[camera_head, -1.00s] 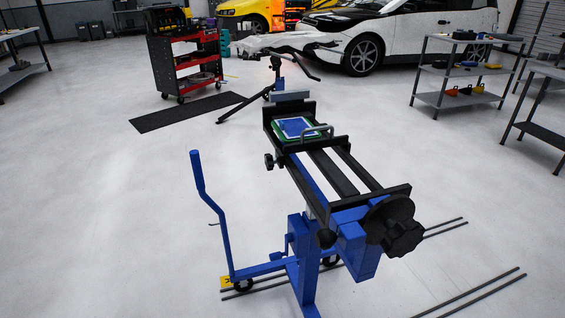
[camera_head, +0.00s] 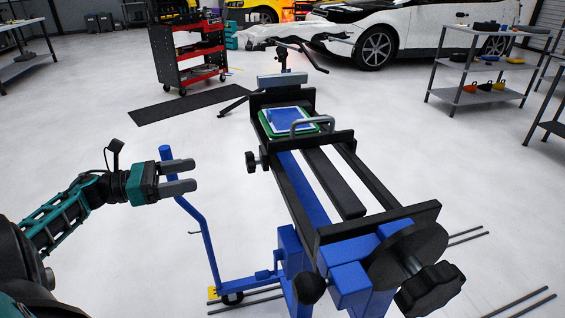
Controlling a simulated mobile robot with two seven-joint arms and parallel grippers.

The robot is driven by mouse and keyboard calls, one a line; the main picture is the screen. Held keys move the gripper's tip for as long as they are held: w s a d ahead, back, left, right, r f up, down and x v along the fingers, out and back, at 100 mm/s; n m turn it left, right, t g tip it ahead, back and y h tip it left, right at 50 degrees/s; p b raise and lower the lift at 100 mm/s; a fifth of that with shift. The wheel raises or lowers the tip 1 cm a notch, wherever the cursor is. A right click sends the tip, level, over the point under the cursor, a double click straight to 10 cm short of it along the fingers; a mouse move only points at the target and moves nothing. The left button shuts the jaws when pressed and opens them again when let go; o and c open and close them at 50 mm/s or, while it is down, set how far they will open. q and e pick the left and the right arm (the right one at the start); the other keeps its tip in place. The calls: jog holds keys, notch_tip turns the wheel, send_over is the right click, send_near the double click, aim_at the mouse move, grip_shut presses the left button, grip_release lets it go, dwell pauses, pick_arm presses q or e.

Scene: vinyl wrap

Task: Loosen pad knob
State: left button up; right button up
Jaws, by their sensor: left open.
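A long black and blue machine frame stands in front of me. A small black knob (camera_head: 252,161) sticks out from its left side, near the pad area. A large black lobed knob (camera_head: 432,290) with a round disc (camera_head: 405,255) is at its near end. A round black ball knob (camera_head: 311,289) is at the lower front. A blue pad (camera_head: 291,118) with a white and green edge lies at the far part of the frame, behind a grey handle (camera_head: 304,124). My left gripper (camera_head: 194,176) is open and empty, left of the small side knob and apart from it. My right gripper is out of view.
A blue lever (camera_head: 197,220) rises just by my left gripper. A red and black tool cart (camera_head: 188,55), a black mat (camera_head: 183,108) and a grey shelf (camera_head: 480,95) stand farther back. Metal rods (camera_head: 520,303) lie at the right. Open floor lies left of the machine.

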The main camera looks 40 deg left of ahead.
aim_at(253, 162)
pick_arm(q)
jog(key=x, duration=1.3)
jog(key=shift+r+m+b, duration=0.15)
jog(key=shift+m+b, duration=0.15)
jog(key=shift+m, duration=0.1)
jog(key=shift+d, duration=0.1)
jog(key=c, duration=1)
